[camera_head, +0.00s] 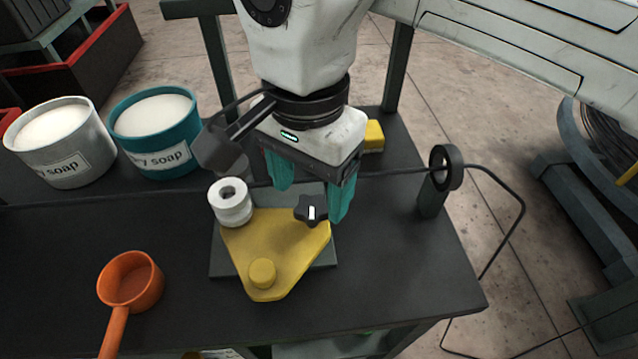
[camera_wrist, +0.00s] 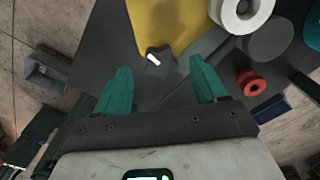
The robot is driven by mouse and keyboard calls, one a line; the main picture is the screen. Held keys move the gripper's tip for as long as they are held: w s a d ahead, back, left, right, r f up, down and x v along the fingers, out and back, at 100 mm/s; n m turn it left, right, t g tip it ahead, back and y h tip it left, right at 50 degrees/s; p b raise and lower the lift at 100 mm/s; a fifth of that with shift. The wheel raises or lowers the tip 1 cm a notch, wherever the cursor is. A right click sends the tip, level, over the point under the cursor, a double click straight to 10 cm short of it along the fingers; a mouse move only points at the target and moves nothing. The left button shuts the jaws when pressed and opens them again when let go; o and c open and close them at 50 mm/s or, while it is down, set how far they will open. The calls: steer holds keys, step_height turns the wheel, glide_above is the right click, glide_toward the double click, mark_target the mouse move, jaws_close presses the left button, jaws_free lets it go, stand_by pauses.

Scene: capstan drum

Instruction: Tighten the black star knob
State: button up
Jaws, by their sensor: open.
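The black star knob (camera_head: 311,211) sits at the right corner of the yellow plate (camera_head: 275,245) and has a white mark on top. In the wrist view the knob (camera_wrist: 160,62) lies ahead of and between the fingertips. A white ringed drum (camera_head: 231,202) stands at the plate's upper left corner.
A dark cable runs across the table through a black ring guide (camera_head: 446,168) at the right. An orange scoop (camera_head: 131,282) lies front left. Soap tubs, one white (camera_head: 62,146) and one teal (camera_head: 157,131), stand back left. A yellow block (camera_head: 374,136) is behind my gripper.

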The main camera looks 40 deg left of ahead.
mark_target(312, 210)
steer(key=shift+f, duration=1.3)
steer(key=shift+c, duration=0.2)
steer(key=c, duration=1)
